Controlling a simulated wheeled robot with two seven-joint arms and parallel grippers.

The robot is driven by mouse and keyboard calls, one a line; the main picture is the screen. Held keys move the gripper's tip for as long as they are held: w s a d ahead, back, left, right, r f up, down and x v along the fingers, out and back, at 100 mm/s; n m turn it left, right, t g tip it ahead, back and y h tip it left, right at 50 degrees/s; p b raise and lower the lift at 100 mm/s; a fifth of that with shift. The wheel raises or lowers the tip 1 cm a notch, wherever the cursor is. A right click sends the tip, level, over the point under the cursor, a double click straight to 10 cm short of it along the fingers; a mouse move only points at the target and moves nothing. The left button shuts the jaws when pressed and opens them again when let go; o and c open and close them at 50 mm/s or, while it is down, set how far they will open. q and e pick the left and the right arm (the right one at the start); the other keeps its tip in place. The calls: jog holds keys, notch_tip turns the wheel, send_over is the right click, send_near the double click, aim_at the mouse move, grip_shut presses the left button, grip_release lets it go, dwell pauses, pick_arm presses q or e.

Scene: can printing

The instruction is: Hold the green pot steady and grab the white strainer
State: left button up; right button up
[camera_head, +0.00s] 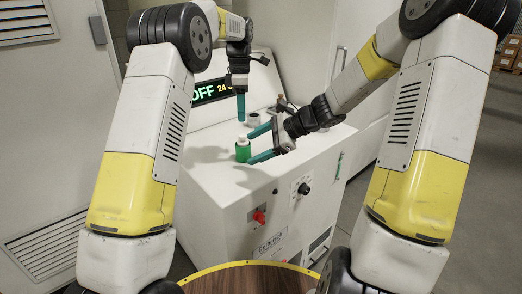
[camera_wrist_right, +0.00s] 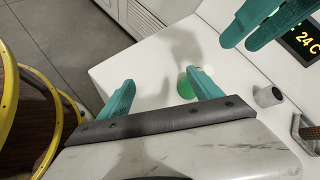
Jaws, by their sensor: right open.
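The green pot (camera_head: 243,153) stands upright on top of the white machine, with a white piece (camera_head: 242,139) on its top, which looks like the strainer. My right gripper (camera_head: 256,145) is open, with one teal finger behind the pot and one in front, the tips close to it. In the right wrist view the pot (camera_wrist_right: 183,88) shows between the fingers, nearer the right one, which partly hides it. My left gripper (camera_head: 241,120) points down just above the white piece and is empty. Its two fingers show apart in the right wrist view (camera_wrist_right: 242,42).
A small grey-white cup (camera_head: 253,119) stands behind the pot on the machine top (camera_head: 205,165). The lit display (camera_head: 208,92) rises behind it. A red knob (camera_head: 259,216) and a black dial (camera_head: 303,188) are on the front face. The machine top left of the pot is clear.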

aim_at(250, 151)
jog(key=w+f+m+t, duration=0.1)
jog(key=w+f+m, duration=0.1)
jog(key=w+d+f+m+t+y, duration=0.1)
jog(key=w+f+m, duration=0.1)
jog(key=w+m, duration=0.1)
jog(key=w+d+f+m+t, duration=0.1)
jog(key=w+f+m, duration=0.1)
jog(key=w+m, duration=0.1)
jog(key=shift+f+y, duration=0.2)
jog(key=shift+y, duration=0.1)
jog(key=x, duration=0.7)
jog(key=shift+w+a+f, duration=0.15)
jog(key=shift+a, duration=0.05)
